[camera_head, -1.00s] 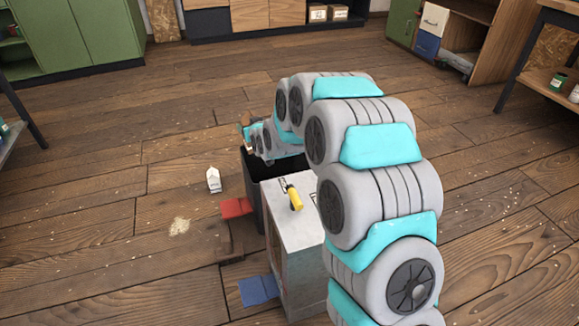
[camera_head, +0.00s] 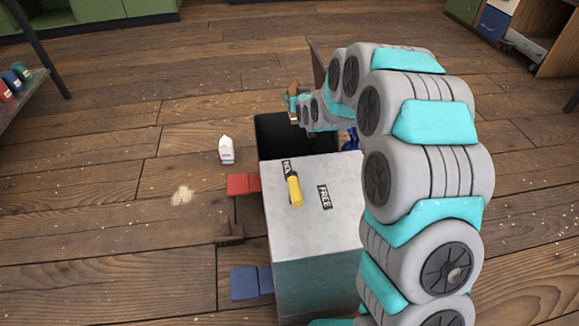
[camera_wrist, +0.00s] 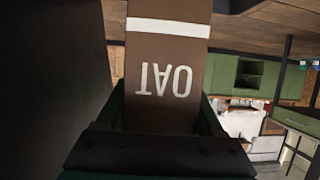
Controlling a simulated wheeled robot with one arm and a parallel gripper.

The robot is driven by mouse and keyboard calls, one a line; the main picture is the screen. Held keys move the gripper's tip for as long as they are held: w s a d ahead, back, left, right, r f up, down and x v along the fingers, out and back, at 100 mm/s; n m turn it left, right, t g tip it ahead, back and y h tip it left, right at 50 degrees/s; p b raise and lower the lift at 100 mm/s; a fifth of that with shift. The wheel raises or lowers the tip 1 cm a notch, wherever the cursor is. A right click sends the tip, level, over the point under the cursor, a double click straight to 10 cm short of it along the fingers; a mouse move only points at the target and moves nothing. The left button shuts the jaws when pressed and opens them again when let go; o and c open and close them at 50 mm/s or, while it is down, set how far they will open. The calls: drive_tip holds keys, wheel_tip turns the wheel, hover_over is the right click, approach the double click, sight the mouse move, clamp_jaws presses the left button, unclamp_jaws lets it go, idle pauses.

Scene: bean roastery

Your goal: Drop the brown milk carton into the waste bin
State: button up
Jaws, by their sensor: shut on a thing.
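The brown milk carton (camera_wrist: 165,60), with a white stripe and the word OAT upside down, fills the middle of the wrist view. My gripper (camera_wrist: 160,118) is shut on it. In the head view my gripper (camera_head: 293,104) is small and partly hidden by my arm, and a little brown of the carton (camera_head: 294,88) shows at its end. The waste bin (camera_head: 272,150) looks like a black open-topped box behind the metal cabinet. My gripper appears above or near its far edge; I cannot tell the exact height. The bin's inside is dark.
A white carton (camera_head: 227,150) stands on the floor. Floor farther left is mostly clear.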

drive_tip(key=shift+f+b, duration=0.35)
drive_tip(key=shift+f, duration=2.25)
drive_tip(key=o, duration=1.3)
drive_tip(key=shift+o, duration=0.2)
drive_tip(key=shift+r, duration=0.15)
